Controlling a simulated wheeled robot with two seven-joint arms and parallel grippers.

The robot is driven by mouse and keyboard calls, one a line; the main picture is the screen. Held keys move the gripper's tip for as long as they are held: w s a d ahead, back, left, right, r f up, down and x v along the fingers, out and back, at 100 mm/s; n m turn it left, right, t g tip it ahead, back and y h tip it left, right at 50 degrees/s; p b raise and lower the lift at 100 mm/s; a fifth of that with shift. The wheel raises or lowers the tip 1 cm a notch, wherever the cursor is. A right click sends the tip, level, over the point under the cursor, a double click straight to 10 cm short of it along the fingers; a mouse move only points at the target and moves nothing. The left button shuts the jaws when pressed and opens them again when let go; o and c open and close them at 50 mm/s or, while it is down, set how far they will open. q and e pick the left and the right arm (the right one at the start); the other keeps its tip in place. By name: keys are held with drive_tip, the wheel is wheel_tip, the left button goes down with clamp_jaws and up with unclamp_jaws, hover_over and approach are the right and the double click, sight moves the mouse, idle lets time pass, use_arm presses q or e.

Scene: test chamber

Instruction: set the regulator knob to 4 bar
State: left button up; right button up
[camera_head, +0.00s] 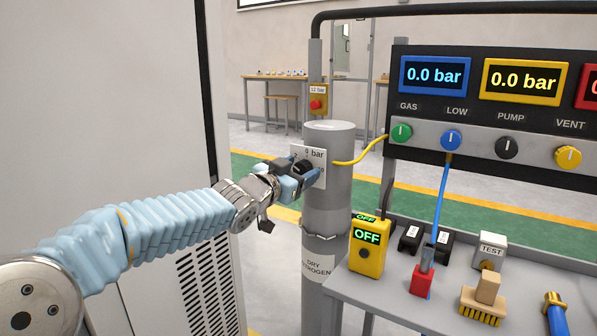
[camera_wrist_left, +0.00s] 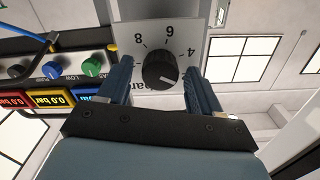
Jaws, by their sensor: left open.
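The regulator knob (camera_wrist_left: 160,70) is black and round, on a pale scale plate (camera_wrist_left: 163,18). In the wrist view the plate appears upside down, with 8, 6 and 4 around the knob. A light mark on the knob points right, below the printed 4; the exact reading is unclear. My left gripper (camera_wrist_left: 157,82) is open, one finger on each side of the knob, with gaps visible. In the head view the left gripper (camera_head: 298,178) is at the plate (camera_head: 317,156) on the grey cylinder (camera_head: 328,210), partly covering the dark knob (camera_head: 302,167). My right gripper is not in view.
A panel (camera_head: 480,140) at right shows 0.0 bar on the blue and yellow displays. A yellow hose (camera_head: 360,158) runs from it towards the cylinder. The bench (camera_head: 380,292) holds a yellow OFF device (camera_head: 367,248) and a brush (camera_head: 484,298). A tall cabinet (camera_head: 120,100) stands left.

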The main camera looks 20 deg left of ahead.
use_arm(q)
drive_tip(key=shift+c, duration=0.2)
drive_tip(key=c, duration=1)
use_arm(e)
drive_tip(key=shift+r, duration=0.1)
use_arm(q)
drive_tip(key=shift+r+n+p, duration=0.15)
drive_tip(key=shift+n+p, duration=1.5)
drive_tip(key=shift+n, duration=0.35)
drive_tip(key=n+p, duration=0.1)
drive_tip(key=n, duration=0.2)
drive_tip(key=shift+a+p, duration=0.1)
drive_tip(key=shift+p, duration=0.2)
drive_tip(key=shift+n+p, duration=0.4)
drive_tip(key=shift+n, duration=0.7)
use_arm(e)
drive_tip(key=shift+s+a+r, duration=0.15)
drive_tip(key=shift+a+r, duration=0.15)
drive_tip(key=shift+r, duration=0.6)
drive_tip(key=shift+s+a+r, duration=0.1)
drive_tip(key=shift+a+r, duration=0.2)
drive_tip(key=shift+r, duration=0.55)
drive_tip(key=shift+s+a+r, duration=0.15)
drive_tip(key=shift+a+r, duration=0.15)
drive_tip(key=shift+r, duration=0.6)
use_arm(q)
drive_tip(key=shift+f, duration=0.2)
